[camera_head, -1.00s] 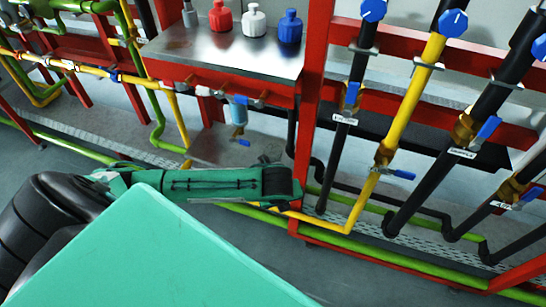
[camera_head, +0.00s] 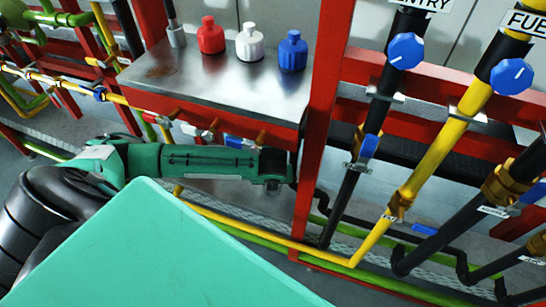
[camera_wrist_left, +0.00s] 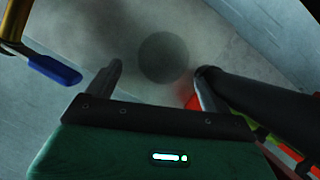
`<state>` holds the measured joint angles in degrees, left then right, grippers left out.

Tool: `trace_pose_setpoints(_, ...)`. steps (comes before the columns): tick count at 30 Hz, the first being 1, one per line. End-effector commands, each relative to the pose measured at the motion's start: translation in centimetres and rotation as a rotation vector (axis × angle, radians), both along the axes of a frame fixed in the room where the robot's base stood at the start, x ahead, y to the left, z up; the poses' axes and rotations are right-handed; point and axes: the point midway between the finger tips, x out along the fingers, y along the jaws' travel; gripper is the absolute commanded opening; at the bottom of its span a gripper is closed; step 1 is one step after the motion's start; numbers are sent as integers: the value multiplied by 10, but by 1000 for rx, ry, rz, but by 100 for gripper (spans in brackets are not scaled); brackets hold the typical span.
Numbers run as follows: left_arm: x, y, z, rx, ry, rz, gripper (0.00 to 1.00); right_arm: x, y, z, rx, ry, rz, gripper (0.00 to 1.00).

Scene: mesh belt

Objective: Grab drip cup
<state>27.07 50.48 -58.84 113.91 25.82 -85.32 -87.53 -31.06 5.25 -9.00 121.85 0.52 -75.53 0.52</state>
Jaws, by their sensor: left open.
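My left gripper (camera_wrist_left: 160,68) is open in the left wrist view, its two dark fingers spread apart. A dark grey round shape (camera_wrist_left: 163,57) shows between and beyond the fingertips; I cannot tell whether it is the drip cup or a mark on the grey surface behind. No drip cup can be made out for certain in the head view. There my green left arm (camera_head: 200,160) reaches right below the metal shelf (camera_head: 190,88) and hides the area behind it. My right gripper is not in view.
A blue lever (camera_wrist_left: 55,70) is left of the left finger, and a thick black pipe (camera_wrist_left: 265,100) runs close to the right finger. Red (camera_head: 211,38), white (camera_head: 250,42) and blue (camera_head: 292,52) bottles stand on the shelf. A red post (camera_head: 322,110) stands right of my arm.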

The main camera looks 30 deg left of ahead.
Motion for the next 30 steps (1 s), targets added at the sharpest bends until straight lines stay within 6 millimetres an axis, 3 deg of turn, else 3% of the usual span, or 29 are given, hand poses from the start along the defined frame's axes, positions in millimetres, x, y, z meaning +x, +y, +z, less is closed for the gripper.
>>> trace_pose_setpoints(18, 25, 14, -64, -1, 1, 0, 84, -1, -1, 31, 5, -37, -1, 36)
trace_pose_setpoints(27, 27, 15, -68, 0, 0, 0, 84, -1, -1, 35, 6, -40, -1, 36)
trace_pose_setpoints(28, 27, 15, -68, 0, 0, 0, 82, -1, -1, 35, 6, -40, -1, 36)
trace_pose_setpoints(30, 27, 15, -68, 0, 0, 0, 68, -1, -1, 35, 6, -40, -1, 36)
